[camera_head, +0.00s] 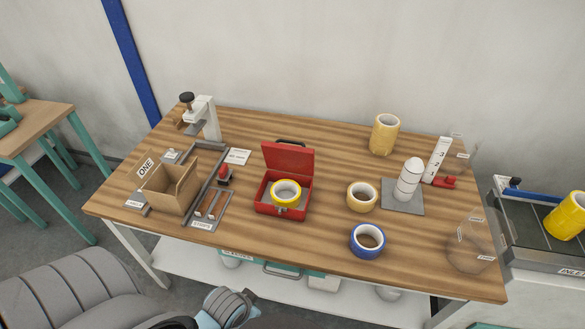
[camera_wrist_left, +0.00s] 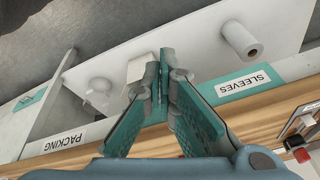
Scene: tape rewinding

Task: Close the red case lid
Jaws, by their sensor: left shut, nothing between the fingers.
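The red case (camera_head: 262,208) stands open on the wooden table, left of its middle. Its lid (camera_head: 288,158) is raised at the back, with a dark handle at its top edge. A yellow tape roll (camera_head: 286,192) sits inside the case. My left gripper (camera_wrist_left: 161,78) shows in the left wrist view, shut and empty, with its teal fingers by the table's edge and the lower shelf. The case is not in the wrist view. In the head view part of my arm shows at the bottom, but no fingers are visible. My right gripper is in neither view.
An open cardboard box (camera_head: 170,192) and a tool tray (camera_head: 210,205) lie left of the case. A tan tape roll (camera_head: 362,197), a blue roll (camera_head: 367,241) and a white stack on a grey plate (camera_head: 390,205) are right. The table front before the case is clear.

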